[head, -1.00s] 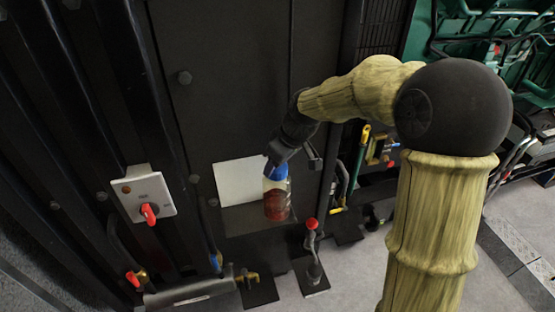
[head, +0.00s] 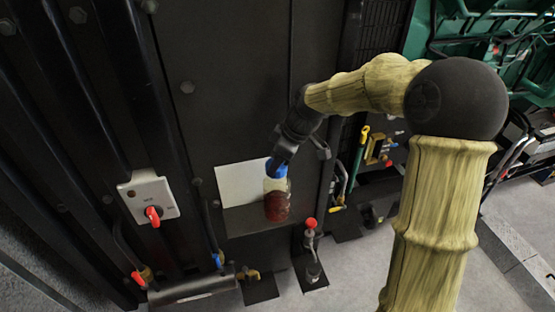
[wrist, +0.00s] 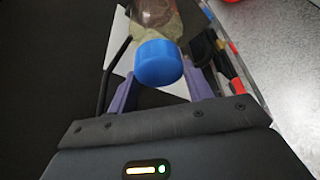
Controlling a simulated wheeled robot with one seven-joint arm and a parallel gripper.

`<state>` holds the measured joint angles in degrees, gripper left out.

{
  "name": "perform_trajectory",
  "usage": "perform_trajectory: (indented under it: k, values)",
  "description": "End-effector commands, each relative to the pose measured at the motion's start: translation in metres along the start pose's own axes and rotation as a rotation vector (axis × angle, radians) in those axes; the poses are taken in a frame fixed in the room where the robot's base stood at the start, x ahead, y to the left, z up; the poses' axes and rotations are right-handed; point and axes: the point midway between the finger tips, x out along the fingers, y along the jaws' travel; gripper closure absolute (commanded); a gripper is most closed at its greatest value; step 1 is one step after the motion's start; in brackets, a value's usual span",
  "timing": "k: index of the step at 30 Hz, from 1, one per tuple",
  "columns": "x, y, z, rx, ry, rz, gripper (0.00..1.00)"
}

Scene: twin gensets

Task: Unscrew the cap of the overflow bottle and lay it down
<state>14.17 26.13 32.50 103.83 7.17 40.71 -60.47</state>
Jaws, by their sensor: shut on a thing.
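The overflow bottle (head: 277,203) stands upright against the dark panel in the head view, clear with dark red contents in its lower part. Its blue cap (head: 276,170) sits at the bottle's top. My gripper (head: 279,163) reaches down to the cap from above and is shut on it. In the wrist view the blue cap (wrist: 158,64) lies between the two purple fingers, with the bottle (wrist: 156,18) beyond it. Cap and bottle look in line and touching. I cannot tell how far the thread is turned. The fingertips are partly hidden by the cap.
A white sheet (head: 236,184) is on the panel behind the bottle. A switch box (head: 149,197) with a red handle is at left. A red-knobbed lever (head: 311,224) stands just right of the bottle. Pipes and fittings lie low around it.

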Motion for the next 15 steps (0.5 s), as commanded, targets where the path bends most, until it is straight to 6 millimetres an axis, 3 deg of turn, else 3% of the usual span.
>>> perform_trajectory:
  k: [15]
  values:
    - [-0.025, 0.000, -0.010, 0.001, -0.001, -0.001, 0.77]
